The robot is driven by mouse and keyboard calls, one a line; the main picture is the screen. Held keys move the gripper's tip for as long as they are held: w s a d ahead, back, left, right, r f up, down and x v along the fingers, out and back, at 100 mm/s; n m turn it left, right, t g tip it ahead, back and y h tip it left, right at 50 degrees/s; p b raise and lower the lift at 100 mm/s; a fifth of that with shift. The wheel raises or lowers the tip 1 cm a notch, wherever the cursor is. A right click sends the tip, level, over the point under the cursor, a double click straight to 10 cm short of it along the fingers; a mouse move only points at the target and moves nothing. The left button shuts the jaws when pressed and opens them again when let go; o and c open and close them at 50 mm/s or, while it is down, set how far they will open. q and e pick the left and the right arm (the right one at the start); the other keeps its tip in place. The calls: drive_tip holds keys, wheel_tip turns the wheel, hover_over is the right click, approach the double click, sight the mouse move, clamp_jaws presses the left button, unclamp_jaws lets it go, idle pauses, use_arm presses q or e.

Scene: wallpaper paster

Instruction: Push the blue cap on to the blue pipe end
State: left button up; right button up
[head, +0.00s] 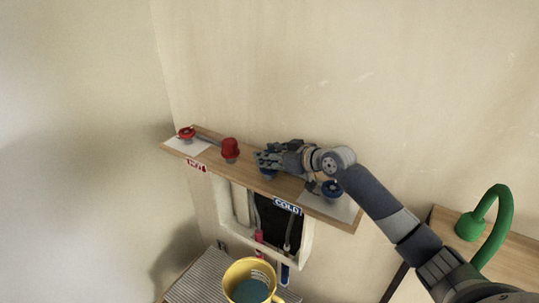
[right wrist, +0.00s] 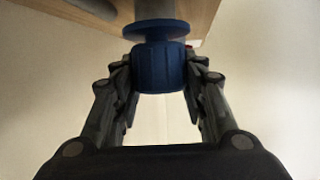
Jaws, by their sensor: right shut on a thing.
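My right gripper (head: 267,162) reaches in from the right to the middle of the wooden board. In the right wrist view its two fingers (right wrist: 160,72) are shut on the ribbed blue cap (right wrist: 162,68), one on each side. A flanged blue pipe end (right wrist: 155,31) sits directly above the cap in that view, with a grey pipe running up from it. The cap is lined up close under the flange; I cannot tell how far it is on. In the head view the gripper hides most of this spot. My left gripper is not in view.
The board (head: 344,221) on the wall also carries a red valve wheel (head: 186,133), a red cap (head: 230,147) and a blue valve wheel (head: 332,188). Below are an open wall recess (head: 270,222) with pipes and a yellow bucket (head: 240,271).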

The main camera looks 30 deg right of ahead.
drive_tip(key=shift+f, duration=0.5)
drive_tip(key=o, duration=1.1)
drive_tip(key=shift+c, duration=0.2)
drive_tip(key=shift+r, duration=0.3)
wheel_tip(320, 180, up, 9)
drive_tip(key=shift+r, duration=0.2)
